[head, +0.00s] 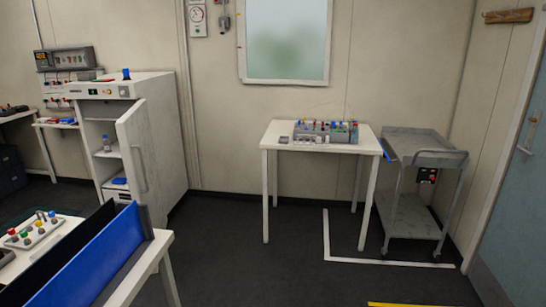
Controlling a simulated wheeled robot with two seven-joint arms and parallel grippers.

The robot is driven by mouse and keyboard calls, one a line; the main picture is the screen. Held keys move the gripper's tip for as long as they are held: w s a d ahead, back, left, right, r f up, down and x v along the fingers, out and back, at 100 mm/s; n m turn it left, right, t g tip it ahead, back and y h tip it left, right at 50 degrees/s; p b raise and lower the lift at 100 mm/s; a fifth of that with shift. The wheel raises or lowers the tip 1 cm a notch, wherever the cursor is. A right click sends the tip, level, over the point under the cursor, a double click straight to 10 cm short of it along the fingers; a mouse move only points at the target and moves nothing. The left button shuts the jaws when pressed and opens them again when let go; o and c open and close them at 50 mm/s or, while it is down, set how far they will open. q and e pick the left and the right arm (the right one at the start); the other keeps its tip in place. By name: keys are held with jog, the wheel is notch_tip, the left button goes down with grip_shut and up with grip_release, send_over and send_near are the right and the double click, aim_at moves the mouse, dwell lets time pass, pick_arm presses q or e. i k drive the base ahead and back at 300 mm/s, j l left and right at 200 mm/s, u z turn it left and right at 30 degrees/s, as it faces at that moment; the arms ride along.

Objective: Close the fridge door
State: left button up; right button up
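The fridge (163,120) is a white cabinet against the back wall at the left of the head view. Its door (133,155) stands open, swung out to the right side of the opening, with a vertical handle (142,168) on it. Inside, a shelf (108,154) holds a small bottle (107,143), and a blue and white item (118,182) sits lower down. The door hides part of the interior. Neither gripper shows in this view.
A white table (45,248) with a blue panel (95,262) stands at the lower left, in front of the fridge. A small white table (320,144) and a grey cart (418,158) stand to the right. The dark floor (230,255) between is clear.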

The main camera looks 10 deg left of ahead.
aim_at(135, 135)
jog(key=i+u, duration=0.25)
jog(key=i, duration=0.2)
jog(key=i+l+u, duration=0.2)
jog(key=i, duration=0.3)
jog(key=i+u, duration=0.25)
jog(key=i, duration=0.2)
jog(key=i+l+u, duration=0.15)
jog(key=i+u, duration=0.25)
jog(key=i+l+u, duration=0.25)
jog(key=i+u, duration=0.15)
jog(key=i+l, duration=0.2)
jog(key=l, duration=0.25)
jog(key=i+l+z, duration=0.1)
jog(key=l, duration=0.35)
jog(key=i+l, duration=0.55)
jog(key=l, duration=0.3)
jog(key=z, duration=0.05)
